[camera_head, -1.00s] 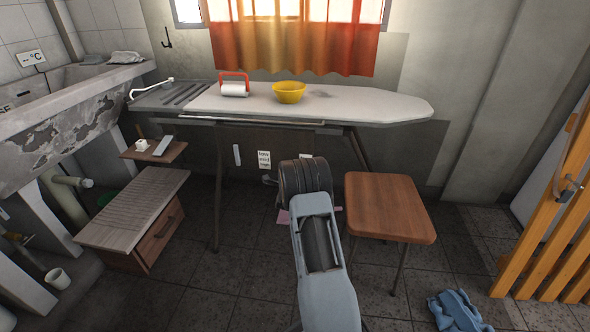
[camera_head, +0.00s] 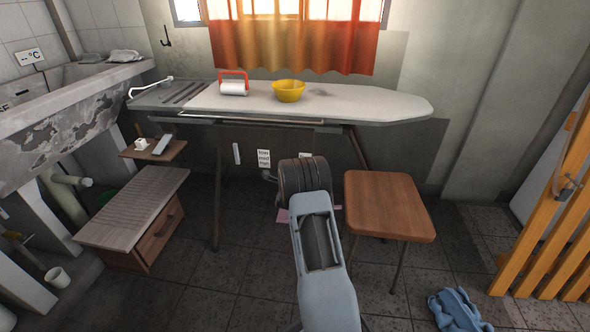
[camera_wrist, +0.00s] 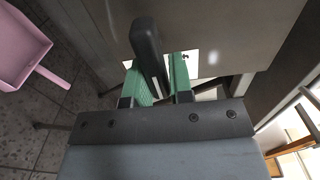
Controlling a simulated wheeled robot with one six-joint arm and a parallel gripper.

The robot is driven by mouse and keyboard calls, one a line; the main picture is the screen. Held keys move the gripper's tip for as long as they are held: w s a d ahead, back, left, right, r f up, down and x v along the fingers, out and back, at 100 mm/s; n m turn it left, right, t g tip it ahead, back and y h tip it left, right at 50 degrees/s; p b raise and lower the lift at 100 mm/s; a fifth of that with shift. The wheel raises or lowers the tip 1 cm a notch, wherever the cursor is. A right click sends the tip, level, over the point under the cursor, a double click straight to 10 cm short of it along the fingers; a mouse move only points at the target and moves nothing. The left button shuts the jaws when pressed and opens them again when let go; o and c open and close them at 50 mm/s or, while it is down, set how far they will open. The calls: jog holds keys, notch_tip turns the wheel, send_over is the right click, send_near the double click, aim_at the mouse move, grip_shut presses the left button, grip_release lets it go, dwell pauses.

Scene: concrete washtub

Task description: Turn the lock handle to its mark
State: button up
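A dark bar-shaped handle (camera_wrist: 147,45), which looks like the lock handle, stands out from a grey-brown panel in the wrist view. My gripper (camera_wrist: 160,76) has its two green fingers apart, with the bar between them. The bar overlaps the left finger and is close to the right one; I cannot tell whether both press on it. White labels show behind the fingers. In the head view, the panel (camera_head: 240,140) hangs under the ironing board with a lettered label (camera_head: 264,158). My wrist hides the handle and fingers there, and I cannot make out the mark.
The ironing board (camera_head: 370,108) is above, with a yellow bowl (camera_head: 289,91) on it. A wooden stool (camera_head: 390,205) stands close to the right of my arm. A low cabinet (camera_head: 135,205) is on the left. A pink dustpan (camera_wrist: 20,45) lies on the floor beside my gripper.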

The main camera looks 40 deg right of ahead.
jog(key=o, duration=0.4)
jog(key=shift+c, duration=0.2)
jog(key=shift+s+a, duration=0.1)
jog(key=shift+a, duration=0.05)
jog(key=p+v, duration=0.4)
jog(key=v, duration=0.9)
jog(key=shift+s+a, duration=0.2)
jog(key=shift+s, duration=0.05)
